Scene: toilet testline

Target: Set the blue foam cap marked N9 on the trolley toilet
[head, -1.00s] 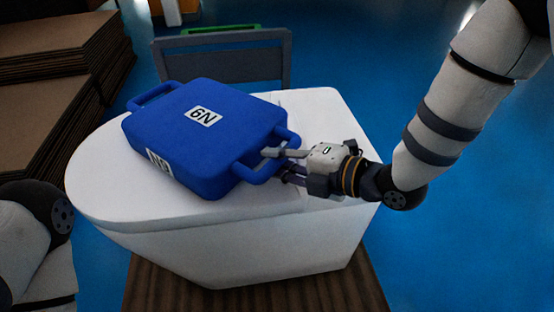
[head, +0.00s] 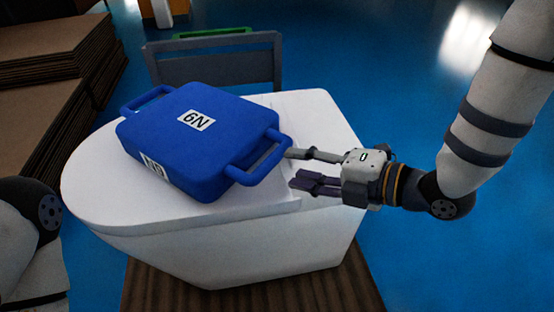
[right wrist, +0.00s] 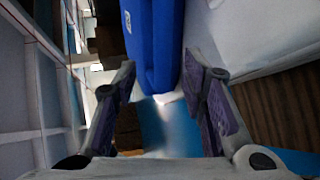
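The blue foam cap (head: 190,150) marked N9 lies on top of the white trolley toilet (head: 330,120) in the head view. It has a handle at each end; the right handle (head: 262,168) points toward my right gripper. My right gripper (head: 292,169) is open and empty, just right of that handle and apart from it. In the right wrist view the cap (right wrist: 155,45) shows beyond the open fingers (right wrist: 162,85), with the toilet (right wrist: 245,35) to its right. My left gripper is not in view; only part of my left arm shows at the lower left.
Stacks of brown cardboard (head: 60,60) stand at the left. A grey frame (head: 215,62) with a green piece stands behind the toilet. The toilet rests on a brown slatted base (head: 330,295). The blue floor (head: 410,100) at the right is clear.

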